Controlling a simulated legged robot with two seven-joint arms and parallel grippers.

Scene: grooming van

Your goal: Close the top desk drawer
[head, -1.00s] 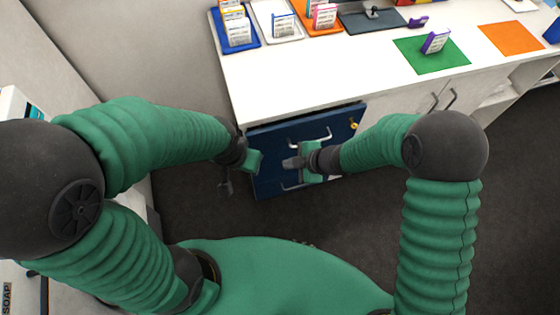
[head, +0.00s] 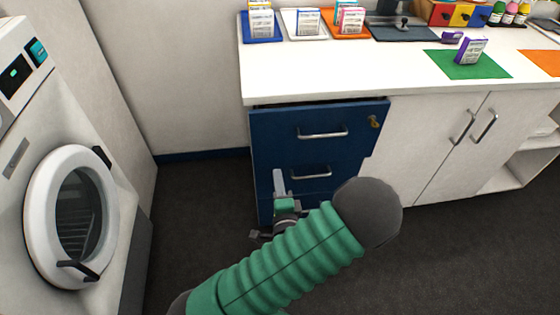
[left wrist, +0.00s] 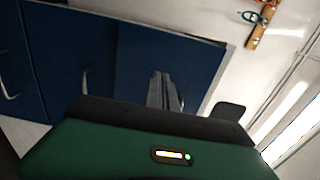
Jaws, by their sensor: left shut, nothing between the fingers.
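The top desk drawer (head: 285,127) is the upper blue front under the white counter, with a silver bar handle and a yellow key in its lock. A dark gap shows along its top edge, and its right side steps out past the fronts below, so it appears to stand slightly open. My left gripper (head: 279,180) is shut and empty, in front of the lower blue fronts, below the top drawer's handle. In the left wrist view its fingers (left wrist: 166,92) point at the blue fronts; I cannot tell whether they touch. My right gripper is out of view.
The white counter (head: 340,75) holds trays with packets, a green mat (head: 467,65) and bottles. White cupboard doors (head: 430,140) stand right of the drawers. A front-loading washer (head: 45,130) is at the left. Dark floor is free between washer and drawers.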

